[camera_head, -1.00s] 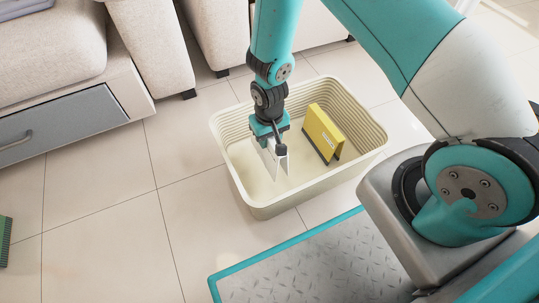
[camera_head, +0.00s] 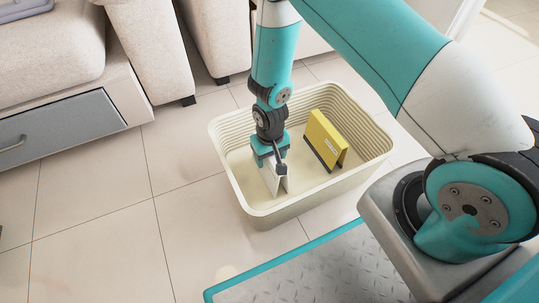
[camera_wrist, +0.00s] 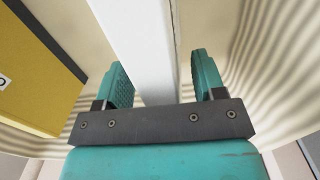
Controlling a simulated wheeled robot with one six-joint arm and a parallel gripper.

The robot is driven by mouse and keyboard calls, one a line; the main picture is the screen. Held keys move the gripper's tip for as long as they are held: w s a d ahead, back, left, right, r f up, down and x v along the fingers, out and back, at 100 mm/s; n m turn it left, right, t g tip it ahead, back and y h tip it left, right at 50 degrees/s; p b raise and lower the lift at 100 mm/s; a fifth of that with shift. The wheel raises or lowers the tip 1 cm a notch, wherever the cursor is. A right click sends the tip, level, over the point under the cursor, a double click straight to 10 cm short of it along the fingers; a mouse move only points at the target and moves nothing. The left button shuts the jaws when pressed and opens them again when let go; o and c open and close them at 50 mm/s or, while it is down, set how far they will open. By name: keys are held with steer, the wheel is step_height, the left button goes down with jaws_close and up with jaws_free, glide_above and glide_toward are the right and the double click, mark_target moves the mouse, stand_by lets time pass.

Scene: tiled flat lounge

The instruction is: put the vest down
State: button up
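No garment shaped like a vest shows. A white, flat, upright slab (camera_head: 270,178) stands in the cream basket (camera_head: 225,185), in its left half; I cannot tell if it is the vest. My gripper (camera_head: 272,163) points down into the basket over this slab. In the wrist view the white slab (camera_wrist: 145,45) runs between the two teal fingers of my gripper (camera_wrist: 160,75). A gap shows between the slab and the right finger, and the left finger is close beside it. The fingers look open around it.
The ribbed basket walls are close around my gripper. A sofa with a grey drawer (camera_head: 60,125) is at the left. Tiled floor (camera_head: 110,240) is clear at front left.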

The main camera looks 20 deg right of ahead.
steer(key=shift+r, duration=0.1)
steer(key=s+a+r+n+y+p, duration=0.15)
steer(key=r+p, duration=0.25)
steer(key=r, duration=1.2)
steer(key=s+a+r+n+y+p, duration=0.1)
steer(key=s+a+r+p, duration=0.2)
steer(key=r, duration=1.3)
steer(key=s+r+n+y+p, duration=0.1)
steer(key=s+r+n, duration=0.3)
steer(key=s+r, duration=1)
steer(key=shift+a+r+y, duration=0.15)
steer(key=shift+r+y, duration=0.2)
